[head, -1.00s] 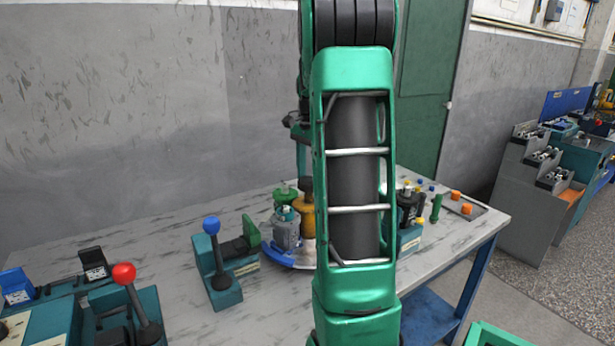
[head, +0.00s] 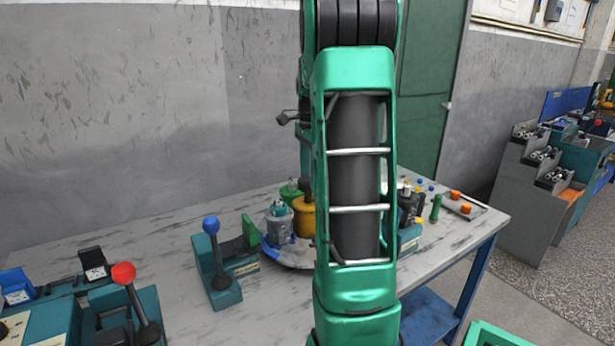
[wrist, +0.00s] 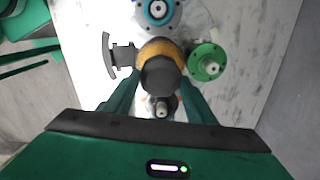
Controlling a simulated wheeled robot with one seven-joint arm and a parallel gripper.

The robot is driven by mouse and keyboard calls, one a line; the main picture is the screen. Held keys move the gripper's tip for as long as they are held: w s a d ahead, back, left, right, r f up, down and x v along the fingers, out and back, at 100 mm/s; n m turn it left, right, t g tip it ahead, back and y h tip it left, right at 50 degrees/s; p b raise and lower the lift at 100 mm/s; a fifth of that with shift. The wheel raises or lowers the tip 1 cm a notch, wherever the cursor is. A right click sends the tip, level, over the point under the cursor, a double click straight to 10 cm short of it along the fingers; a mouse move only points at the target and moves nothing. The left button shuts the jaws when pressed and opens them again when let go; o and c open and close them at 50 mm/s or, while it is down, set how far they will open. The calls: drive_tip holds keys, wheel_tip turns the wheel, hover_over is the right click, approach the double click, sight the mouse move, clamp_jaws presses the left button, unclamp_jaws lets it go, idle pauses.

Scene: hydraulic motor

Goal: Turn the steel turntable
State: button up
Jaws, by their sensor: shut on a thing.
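The steel turntable (head: 288,262) is a low round disc on the bench, partly hidden behind my arm. It carries a grey-teal unit (head: 279,225), a yellow-orange dark-topped body (head: 305,217), a green-topped part (head: 290,189) and a blue part at the left rim. In the wrist view, the two teal fingers of my gripper (wrist: 160,76) stand either side of the dark top of the yellow body (wrist: 160,50) and are shut on it. A green round part (wrist: 207,62) is to the right and a blue ringed part (wrist: 157,11) beyond. The head view hides the fingers.
A blue-knobbed lever unit (head: 217,265) stands left of the turntable and a red-knobbed lever (head: 135,295) further left. A dark and teal unit (head: 409,225) and a tray with orange parts (head: 462,206) are at right. The back left of the bench (head: 130,235) is clear.

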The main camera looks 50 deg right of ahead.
drive_tip(key=shift+w+a, duration=0.15)
drive_tip(key=shift+a, duration=0.05)
drive_tip(key=o, duration=1.5)
drive_tip(key=shift+o, duration=0.2)
drive_tip(key=shift+d, duration=0.1)
wheel_tip(320, 180, up, 11)
drive_tip(key=shift+f, duration=0.1)
